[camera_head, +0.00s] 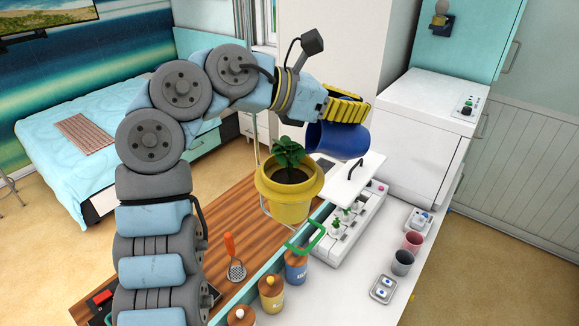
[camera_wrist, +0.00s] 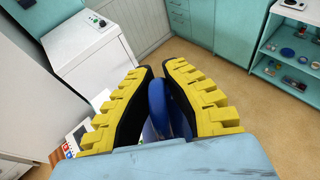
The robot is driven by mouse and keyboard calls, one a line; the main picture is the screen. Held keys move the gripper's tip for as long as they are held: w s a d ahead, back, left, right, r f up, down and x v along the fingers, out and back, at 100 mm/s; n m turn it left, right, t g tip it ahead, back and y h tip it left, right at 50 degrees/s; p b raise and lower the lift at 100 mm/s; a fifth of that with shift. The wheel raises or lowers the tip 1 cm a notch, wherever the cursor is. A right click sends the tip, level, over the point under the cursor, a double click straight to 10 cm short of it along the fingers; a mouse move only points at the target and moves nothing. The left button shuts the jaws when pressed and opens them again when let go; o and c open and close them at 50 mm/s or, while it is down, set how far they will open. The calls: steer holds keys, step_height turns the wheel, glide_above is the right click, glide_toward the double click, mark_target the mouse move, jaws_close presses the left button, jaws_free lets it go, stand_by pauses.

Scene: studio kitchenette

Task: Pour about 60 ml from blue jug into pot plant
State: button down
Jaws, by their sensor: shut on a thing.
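The blue jug (camera_head: 338,141) hangs from my gripper (camera_head: 345,107), just right of the pot plant in the head view. It looks tilted, with its left end close to the plant; its inside is hidden and no stream of liquid shows. In the wrist view my gripper (camera_wrist: 162,72) has its yellow, black-lined fingers on either side of the jug's blue handle (camera_wrist: 158,103). The pot plant is a green-leaved plant (camera_head: 289,153) in dark soil in a yellow pot (camera_head: 288,205), upright in a wire holder by the wooden counter's edge.
A white panel (camera_head: 352,180) and a white unit with several small plants (camera_head: 345,225) stand below and right of the jug. Several lidded jars (camera_head: 296,267), a pink cup (camera_head: 412,241) and a grey cup (camera_head: 402,262) are nearby. A white appliance (camera_head: 425,120) stands behind right.

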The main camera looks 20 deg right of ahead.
steer(key=shift+w+a+r+h+p, duration=0.1)
steer(key=shift+a+r+h+p, duration=0.3)
steer(key=shift+a+p, duration=0.3)
steer(key=shift+d+f+y+b, duration=0.4)
steer(key=shift+d+f+b, duration=0.2)
steer(key=shift+b, duration=0.3)
steer(key=shift+d+r+y+p, duration=0.15)
steer(key=shift+d+y+p, duration=0.2)
steer(key=shift+p, duration=0.2)
steer(key=shift+s+d+f+y+p, duration=0.2)
steer(key=shift+d+f+y+p, duration=0.25)
steer(key=shift+f+y, duration=0.45)
steer(key=shift+d+f+y, duration=0.1)
steer(key=shift+f+y, duration=0.15)
steer(key=shift+f, duration=0.05)
steer(key=shift+d+t+y+p, duration=0.15)
steer(key=shift+t+y+p, duration=0.15)
steer(key=shift+y+p, duration=0.1)
steer(key=shift+d+y+p, duration=0.2)
steer(key=shift+y+p, duration=0.3)
steer(key=shift+p, duration=0.1)
steer(key=shift+d+f+y, duration=0.2)
steer(key=shift+f+y, duration=0.3)
steer(key=shift+f, duration=0.1)
